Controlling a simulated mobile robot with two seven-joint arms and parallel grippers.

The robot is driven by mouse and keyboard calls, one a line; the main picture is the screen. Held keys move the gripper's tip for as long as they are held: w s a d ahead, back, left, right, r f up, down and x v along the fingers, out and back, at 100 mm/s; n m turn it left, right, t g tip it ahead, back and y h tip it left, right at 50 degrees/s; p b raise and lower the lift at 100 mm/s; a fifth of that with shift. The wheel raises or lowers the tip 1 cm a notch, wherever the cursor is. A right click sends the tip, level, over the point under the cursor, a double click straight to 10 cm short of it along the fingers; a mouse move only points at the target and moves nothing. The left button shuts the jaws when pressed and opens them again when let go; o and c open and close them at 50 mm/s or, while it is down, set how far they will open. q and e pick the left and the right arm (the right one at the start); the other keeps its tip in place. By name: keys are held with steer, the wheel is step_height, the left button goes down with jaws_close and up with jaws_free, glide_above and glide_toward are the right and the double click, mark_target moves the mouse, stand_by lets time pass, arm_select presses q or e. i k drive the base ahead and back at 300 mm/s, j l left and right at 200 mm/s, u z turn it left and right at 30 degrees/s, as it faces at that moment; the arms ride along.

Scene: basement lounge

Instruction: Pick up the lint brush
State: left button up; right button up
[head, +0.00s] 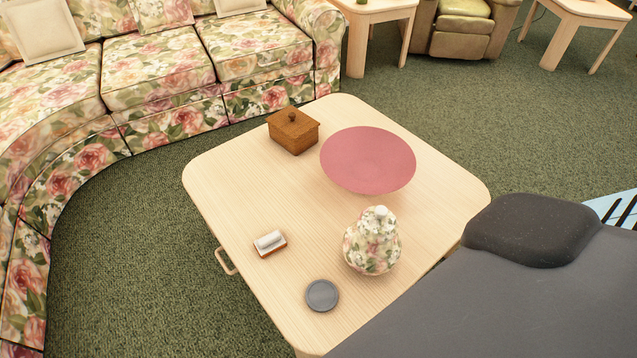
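A small brush-like object, which looks like the lint brush (270,243), lies on the light wooden coffee table (225,198) near its left front edge. It has a reddish-brown base and a pale whitish part on top. Nothing touches it. Neither of my grippers shows in the head view. A dark grey part of my own body covers the lower right of the picture.
A floral sofa (160,75) curves along the left and back. Green carpet between sofa and table is clear.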

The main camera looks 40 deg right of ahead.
mark_target(265, 246)
steer(key=z, duration=0.75)
steer(key=j+z, duration=0.15)
steer(key=z, duration=0.25)
steer(key=j+z, duration=0.15)
steer(key=z, duration=0.25)
steer(key=j+z, duration=0.2)
steer(key=z, duration=0.2)
steer(key=j+z, duration=0.25)
steer(key=j, duration=0.2)
steer(key=k+j+z, duration=0.1)
steer(key=j+z, duration=0.2)
steer(key=k+j, duration=0.1)
steer(key=j, duration=0.3)
steer(key=k+j, duration=0.1)
steer(key=j, duration=0.3)
steer(key=k+j+z, duration=0.1)
steer(key=j, duration=0.3)
